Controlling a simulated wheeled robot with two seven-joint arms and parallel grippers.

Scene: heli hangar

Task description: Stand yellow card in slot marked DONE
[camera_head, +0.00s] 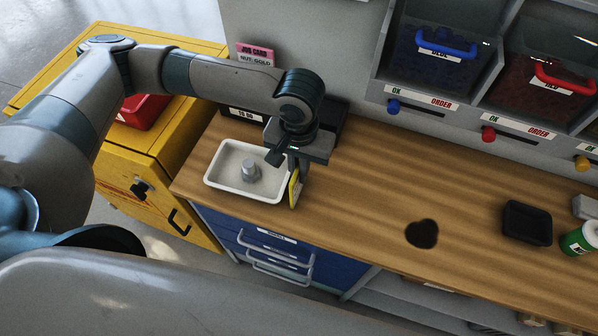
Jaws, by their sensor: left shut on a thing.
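My left gripper (294,166) points down over the wooden bench and is shut on the yellow card (295,188). The card hangs upright, seen nearly edge-on, beside the right rim of the white tray; I cannot tell whether its lower edge touches the bench. The dark card holder (335,118) stands at the back of the bench, with a label reading TO DO at its left. My arm and gripper cover its middle, and no DONE mark is readable. A pink job card (255,54) shows upright behind my arm. My right gripper is not in view.
The white tray (215,182) holds a metal nut or bolt. A dark stain (421,233), a small black tray (527,222) and a green-white container (580,239) are to the right. Bins (440,55) hang at the back. The bench middle is mostly free.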

